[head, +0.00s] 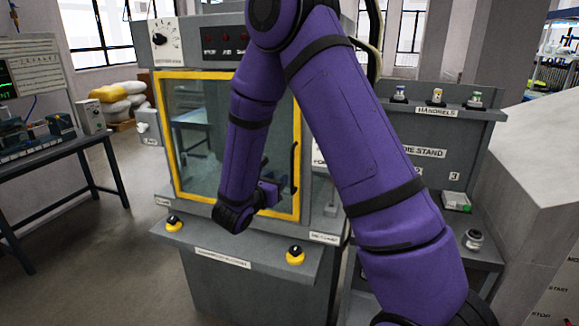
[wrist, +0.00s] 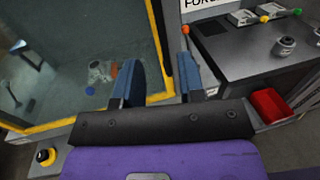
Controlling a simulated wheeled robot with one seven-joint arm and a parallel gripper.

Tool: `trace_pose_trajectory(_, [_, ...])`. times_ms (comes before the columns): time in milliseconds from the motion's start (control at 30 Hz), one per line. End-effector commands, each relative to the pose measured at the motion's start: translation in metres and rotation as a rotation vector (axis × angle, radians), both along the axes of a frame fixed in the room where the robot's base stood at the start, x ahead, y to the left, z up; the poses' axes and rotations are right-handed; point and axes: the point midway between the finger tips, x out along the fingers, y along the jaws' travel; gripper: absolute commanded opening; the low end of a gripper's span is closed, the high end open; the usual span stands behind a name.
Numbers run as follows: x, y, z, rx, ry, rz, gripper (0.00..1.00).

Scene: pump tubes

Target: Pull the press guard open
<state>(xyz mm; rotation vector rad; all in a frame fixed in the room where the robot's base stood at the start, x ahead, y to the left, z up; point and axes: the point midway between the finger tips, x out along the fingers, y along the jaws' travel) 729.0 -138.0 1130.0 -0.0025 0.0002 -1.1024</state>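The press guard (head: 166,130) is a glass door in a yellow frame on the front of the grey press, and it looks closed. Its black upright handle (head: 294,168) is on the right side of the frame. In the wrist view the guard's yellow frame (wrist: 156,45) runs up beside the dark handle (wrist: 163,35). My gripper (head: 268,188) is in front of the lower right of the guard, close to the handle. In the wrist view my gripper (wrist: 157,68) has its two blue fingers wide apart, with nothing clearly held. My arm covers part of the guard.
A ledge with yellow-ringed buttons (head: 295,255) juts out below the guard. A die stand (head: 425,152) with small parts is to the right. A bench (head: 50,150) with equipment is at the left. The floor (head: 120,260) between bench and press is clear.

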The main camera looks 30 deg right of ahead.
Motion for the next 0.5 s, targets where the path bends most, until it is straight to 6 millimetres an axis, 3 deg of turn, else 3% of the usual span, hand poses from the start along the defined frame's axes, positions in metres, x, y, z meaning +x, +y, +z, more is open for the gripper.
trace_pose_trajectory(300, [0.024,-0.051,0.0,0.001,0.0,-0.005,0.36])
trace_pose_trajectory(500, [0.036,-0.074,0.0,0.001,0.0,-0.003,0.36])
